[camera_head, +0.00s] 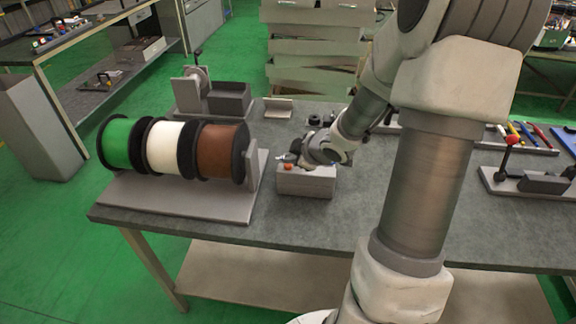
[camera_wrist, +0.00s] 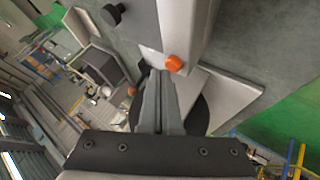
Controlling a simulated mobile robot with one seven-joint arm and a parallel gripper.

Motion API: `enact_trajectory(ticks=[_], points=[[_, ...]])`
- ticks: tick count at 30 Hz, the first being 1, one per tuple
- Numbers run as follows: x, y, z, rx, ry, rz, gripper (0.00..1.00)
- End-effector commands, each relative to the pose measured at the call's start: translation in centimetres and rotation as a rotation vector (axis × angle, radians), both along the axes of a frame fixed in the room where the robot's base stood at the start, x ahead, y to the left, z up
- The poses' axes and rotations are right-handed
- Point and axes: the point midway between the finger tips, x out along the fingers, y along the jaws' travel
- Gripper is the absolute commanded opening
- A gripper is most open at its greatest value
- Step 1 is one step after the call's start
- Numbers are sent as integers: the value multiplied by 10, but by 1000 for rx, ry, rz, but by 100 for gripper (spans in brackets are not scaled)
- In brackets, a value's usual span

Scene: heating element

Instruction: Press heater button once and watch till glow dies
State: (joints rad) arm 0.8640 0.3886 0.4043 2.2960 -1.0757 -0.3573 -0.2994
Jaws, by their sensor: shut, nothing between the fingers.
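A light grey box (camera_head: 308,183) stands on the bench near its middle, with an orange-red button (camera_head: 288,166) on its left part. In the wrist view the orange button (camera_wrist: 174,63) sticks out from the box (camera_wrist: 188,28). My gripper (camera_head: 281,158) is over the left end of the box, close to the button. Its fingers (camera_wrist: 160,76) are shut with nothing between them, and their tips appear just beside the button in the wrist view. I cannot tell whether they touch it. No glow shows on the box; part of its top is hidden behind my gripper.
A rack with green, white and brown spools (camera_head: 172,150) stands left of the box. A fixture with a dark bin (camera_head: 229,98) is behind it. A lever device (camera_head: 530,180) and coloured tools (camera_head: 522,135) are on the right. The bench front (camera_head: 290,225) is clear.

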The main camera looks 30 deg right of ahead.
Motion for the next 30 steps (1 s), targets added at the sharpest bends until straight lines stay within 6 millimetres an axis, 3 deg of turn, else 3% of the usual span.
enact_trajectory(ticks=[30], points=[[0, 0, -9, 0, 1, -1, 0]])
